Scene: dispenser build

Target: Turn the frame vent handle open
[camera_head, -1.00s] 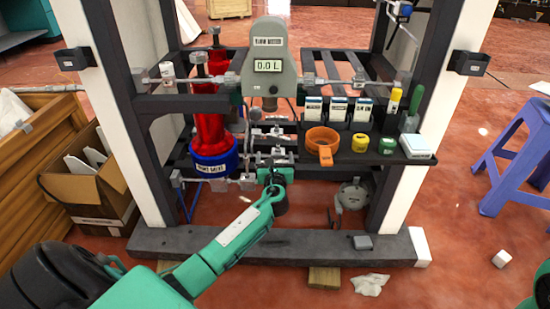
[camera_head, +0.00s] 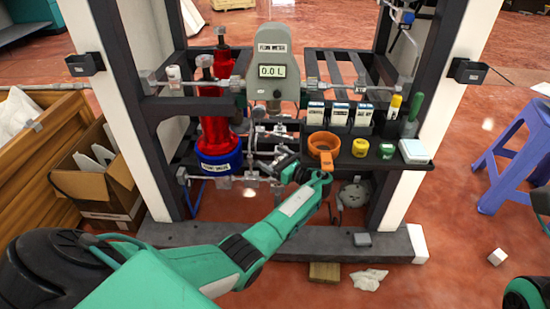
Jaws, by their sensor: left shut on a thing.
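The dispenser's frame holds thin metal piping with small valves (camera_head: 252,179) below the flow meter. My left arm reaches in from the lower left, and my left gripper (camera_head: 284,168) is at the right side of this piping, below and left of the orange ring. It is shut on a small part there, which fits the frame vent handle. The gripper and wrist hide most of that handle, so its angle cannot be read. My right gripper is out of view; only a bit of my right arm shows at the lower right corner.
The grey flow meter (camera_head: 271,67) reads 0.0 L. A red and blue valve cylinder (camera_head: 219,150) stands left of the piping. A black shelf (camera_head: 356,160) holds an orange ring (camera_head: 322,143), boxes and small jars close to my left wrist. A purple stool (camera_head: 515,150) stands right.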

